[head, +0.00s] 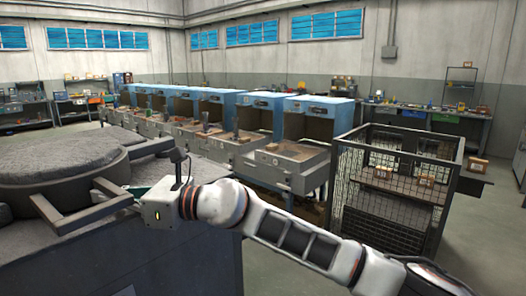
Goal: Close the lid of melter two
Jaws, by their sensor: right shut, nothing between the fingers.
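The melter (150,255) is a large grey box at the left front. A thick dark round lid (60,152) with a rough grey top lies about level over it, cut off by the left picture edge. A square bar handle (102,190) sticks out from the lid's rim toward the right. I cannot tell whether the lid sits fully down, and no number shows on the melter. My right gripper (130,192) is shut and empty at the outer end of the handle, its fingertips partly hidden there. I cannot tell whether they touch it. My left gripper is out of view.
A row of blue-topped machines (320,105) with open fronts and trays stands behind. A wire mesh cage (395,190) with small boxes stands to the right. Workbenches (430,118) and shelves line the walls. Clear floor (480,250) lies at the right.

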